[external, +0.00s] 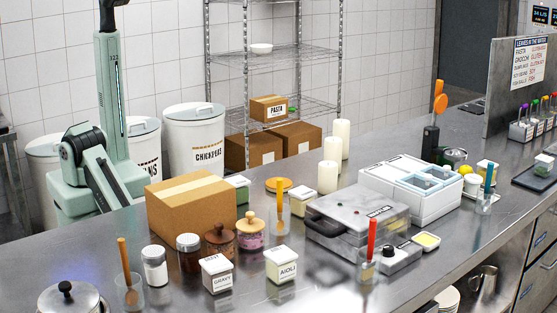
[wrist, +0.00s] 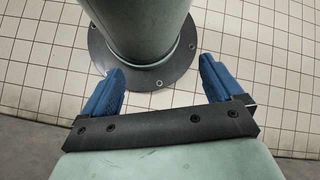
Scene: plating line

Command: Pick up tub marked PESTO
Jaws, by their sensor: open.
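No label that clearly reads PESTO shows in the external view. I cannot make out my gripper in the external view.
The large cardboard box (external: 190,207) stands at the counter's back left. Jars (external: 188,252), utensil cups (external: 129,292) and a pot (external: 68,300) crowd the left front. A grey press (external: 350,220), white candles (external: 327,178) and a white bin unit (external: 405,192) stand farther right.

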